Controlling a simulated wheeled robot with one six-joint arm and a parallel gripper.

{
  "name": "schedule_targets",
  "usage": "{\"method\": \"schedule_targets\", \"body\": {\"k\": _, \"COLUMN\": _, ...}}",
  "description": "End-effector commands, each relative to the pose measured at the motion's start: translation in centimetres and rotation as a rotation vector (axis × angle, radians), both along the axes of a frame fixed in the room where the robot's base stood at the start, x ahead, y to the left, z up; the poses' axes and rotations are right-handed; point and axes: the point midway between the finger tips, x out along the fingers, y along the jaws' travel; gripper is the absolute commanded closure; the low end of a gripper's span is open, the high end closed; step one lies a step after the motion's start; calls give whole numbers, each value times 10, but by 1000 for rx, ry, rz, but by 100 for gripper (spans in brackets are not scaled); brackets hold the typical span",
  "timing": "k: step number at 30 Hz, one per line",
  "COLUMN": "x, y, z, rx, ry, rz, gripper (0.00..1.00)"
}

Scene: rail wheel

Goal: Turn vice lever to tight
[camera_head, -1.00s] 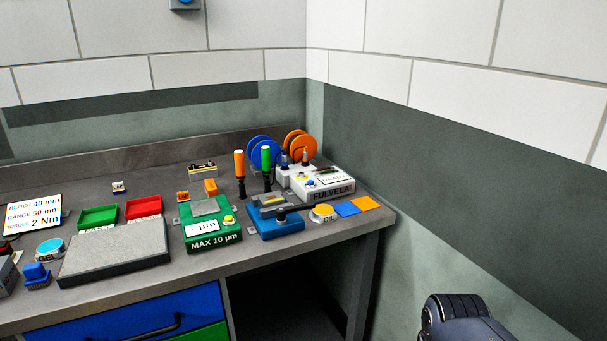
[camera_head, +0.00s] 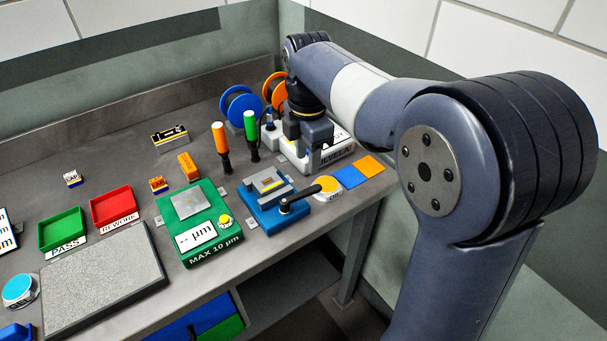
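The blue vice (camera_head: 262,214) sits near the front edge of the bench, with a grey block-like part between its jaws. Its black lever (camera_head: 300,197) runs from a round pivot at the vice's front out to the right and slightly up. My gripper (camera_head: 308,168) points down behind and above the lever, in front of the white machine. It looks apart from the lever.
A white machine (camera_head: 336,158) stands behind my gripper. Orange (camera_head: 220,137) and green (camera_head: 251,126) handled tools stand behind the vice. A green gauge (camera_head: 207,250) is on its left; a yellow oil button (camera_head: 328,185) and blue and orange pads (camera_head: 349,176) are on its right.

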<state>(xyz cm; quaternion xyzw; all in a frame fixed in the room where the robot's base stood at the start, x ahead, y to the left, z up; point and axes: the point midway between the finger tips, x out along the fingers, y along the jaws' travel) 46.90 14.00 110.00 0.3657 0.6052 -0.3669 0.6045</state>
Motion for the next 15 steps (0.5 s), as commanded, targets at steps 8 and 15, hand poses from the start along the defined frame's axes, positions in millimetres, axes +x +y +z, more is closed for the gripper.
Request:
{"method": "schedule_targets", "body": {"k": 8, "x": -1, "y": -1, "z": -55, "rx": -2, "ry": 6, "rz": -3, "gripper": 61}}
{"method": "schedule_targets", "body": {"k": 15, "x": -1, "y": -1, "z": -84, "rx": -1, "ry": 2, "rz": -3, "gripper": 61}}
